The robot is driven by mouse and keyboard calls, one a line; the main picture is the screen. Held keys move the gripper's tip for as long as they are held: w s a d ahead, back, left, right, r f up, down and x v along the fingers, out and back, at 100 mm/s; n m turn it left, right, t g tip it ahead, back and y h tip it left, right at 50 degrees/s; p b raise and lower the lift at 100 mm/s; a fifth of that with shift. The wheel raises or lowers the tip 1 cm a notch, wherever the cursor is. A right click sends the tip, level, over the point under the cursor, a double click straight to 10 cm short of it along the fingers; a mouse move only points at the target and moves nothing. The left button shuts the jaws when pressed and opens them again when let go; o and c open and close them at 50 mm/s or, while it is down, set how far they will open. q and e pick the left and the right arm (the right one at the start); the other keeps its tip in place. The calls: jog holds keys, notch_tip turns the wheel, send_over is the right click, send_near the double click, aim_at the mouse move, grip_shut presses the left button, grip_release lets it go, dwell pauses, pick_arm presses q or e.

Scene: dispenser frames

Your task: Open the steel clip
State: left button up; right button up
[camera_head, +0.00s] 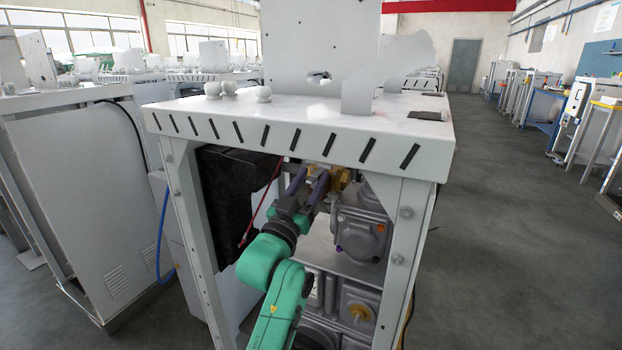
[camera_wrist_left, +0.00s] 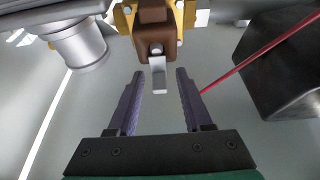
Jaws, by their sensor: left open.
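The steel clip (camera_wrist_left: 158,76) is a small light-grey metal tab at the lower end of a brown block (camera_wrist_left: 156,30) with yellow metal on its sides. In the wrist view it appears between the tips of my left gripper (camera_wrist_left: 160,76), with a gap to each finger. Whether it lies at the same depth as the fingers I cannot tell. My left gripper (camera_head: 308,183) is open and reaches inside the dispenser frame under its top. The yellow part (camera_head: 343,177) shows just beyond the fingers in the head view; the clip itself cannot be made out there. My right gripper is not in view.
The white dispenser top (camera_head: 300,122) overhangs the arm, with a frame post (camera_head: 402,225) to the right. A grey meter unit (camera_head: 360,236) is close on the right. A black box (camera_head: 235,190) and a red cable (camera_wrist_left: 258,57) are nearby.

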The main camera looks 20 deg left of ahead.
pick_arm(q)
grip_shut()
dwell(1.4)
